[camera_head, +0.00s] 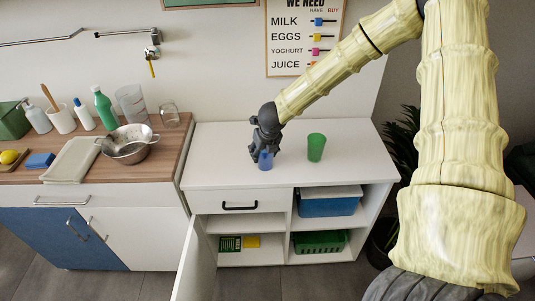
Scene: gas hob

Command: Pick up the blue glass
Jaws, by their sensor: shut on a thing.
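The blue glass (265,160) is on or just above the white cabinet top, near its front edge; I cannot tell whether it touches the surface. My gripper (265,150) points down and is shut on the blue glass, with dark fingers covering its upper part. A green cup (316,147) stands upright on the same top, to the right of my gripper and apart from it.
The white cabinet top (352,150) is clear to the right. Below, a cabinet door (196,262) hangs open, and shelves hold a blue box (327,207) and a green basket (319,243). The wooden counter at left carries a metal colander (130,152), bottles and a cloth.

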